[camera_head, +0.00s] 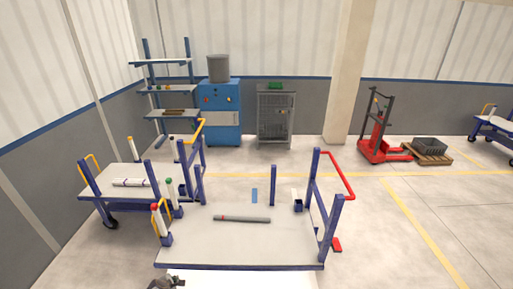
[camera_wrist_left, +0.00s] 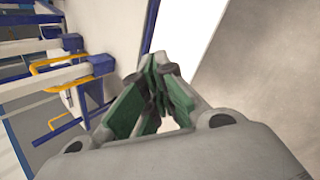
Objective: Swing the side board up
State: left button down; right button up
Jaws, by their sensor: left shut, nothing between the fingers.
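A bright white board (camera_head: 243,279), which looks like the side board, shows below the front edge of the cart's grey deck (camera_head: 270,247). Its lower part is cut off by the picture's edge. In the left wrist view a white panel (camera_wrist_left: 192,28) with a dark blue edge lies just beyond the fingers. My left gripper (camera_head: 167,283) is at the bottom edge of the head view, by the board's left end. In the wrist view its green-padded fingers (camera_wrist_left: 160,78) are closed together with nothing between them. I cannot tell whether they touch the board. My right gripper is not in view.
A grey pipe (camera_head: 241,219) lies on the deck. Blue posts (camera_head: 329,225) and a red handle (camera_head: 338,172) rise at the right. A smaller cart (camera_head: 125,184) with pipes stands at the left. Floor to the right (camera_head: 400,240) is clear.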

pick_arm(q)
jog(key=w+d+m, duration=0.4)
jog(key=d+m, duration=0.4)
jog(key=m, duration=0.8)
jog(key=s+d+f+m+h+b, duration=0.1)
jog(key=s+d+f+m, duration=0.45)
jog(key=s+f, duration=0.45)
jog(key=s+f+m+g, duration=0.1)
jog(key=s+f, duration=0.3)
jog(key=s, duration=1)
jog(key=s+a+f+m+g+b, duration=0.1)
jog(key=s+f, duration=0.4)
jog(key=s, duration=1)
jog(key=s+f+m+g+b, duration=0.1)
jog(key=s+f+m+g, duration=0.2)
jog(key=s, duration=1.1)
jog(key=shift+s+a+f+g, duration=0.15)
jog(key=shift+f+g, duration=0.45)
jog(key=shift+f, duration=0.1)
jog(key=shift+m, duration=0.25)
